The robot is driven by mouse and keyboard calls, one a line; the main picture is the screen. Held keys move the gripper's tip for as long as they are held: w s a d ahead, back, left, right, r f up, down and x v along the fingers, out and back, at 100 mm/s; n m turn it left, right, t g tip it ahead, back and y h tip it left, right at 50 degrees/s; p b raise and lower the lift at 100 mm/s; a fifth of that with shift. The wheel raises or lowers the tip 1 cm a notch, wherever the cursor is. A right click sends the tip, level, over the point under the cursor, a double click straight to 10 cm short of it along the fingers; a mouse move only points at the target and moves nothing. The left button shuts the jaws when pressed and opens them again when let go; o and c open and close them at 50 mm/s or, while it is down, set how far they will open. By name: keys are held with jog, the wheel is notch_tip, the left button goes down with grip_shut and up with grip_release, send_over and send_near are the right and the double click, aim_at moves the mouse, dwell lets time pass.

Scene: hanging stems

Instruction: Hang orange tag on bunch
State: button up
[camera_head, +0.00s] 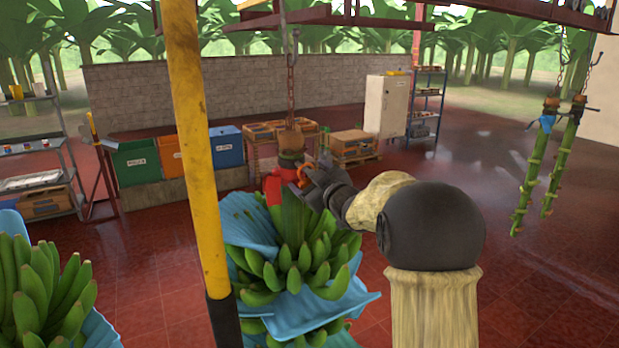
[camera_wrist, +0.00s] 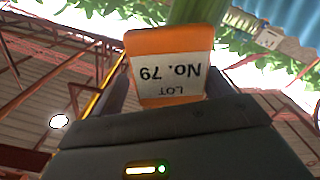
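The bunch (camera_head: 297,262) of green bananas hangs in the middle of the head view, with blue sheeting around it. Its stem (camera_head: 291,142) hangs from a chain, and a red piece (camera_head: 273,187) shows beside the stem. My gripper (camera_head: 308,178) is at the stem, just above the fruit, coming from the right. The orange tag (camera_wrist: 170,62), with a white label reading "LOT No. 79" upside down, sits between my fingers in the wrist view. Some orange (camera_head: 303,174) shows at the fingertips in the head view. Whether the tag touches the stem I cannot tell.
A yellow post (camera_head: 196,140) stands close at the left of the bunch. Another bunch (camera_head: 38,295) is at the lower left. Bare stems (camera_head: 535,165) hang at the right. Coloured bins (camera_head: 137,160) and crates stand behind. The floor at right is clear.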

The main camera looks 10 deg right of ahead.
jog(key=shift+s, duration=0.1)
jog(key=b+v, duration=0.6)
jog(key=v, duration=1.1)
jog(key=shift+s, duration=0.1)
jog(key=shift+a, duration=0.1)
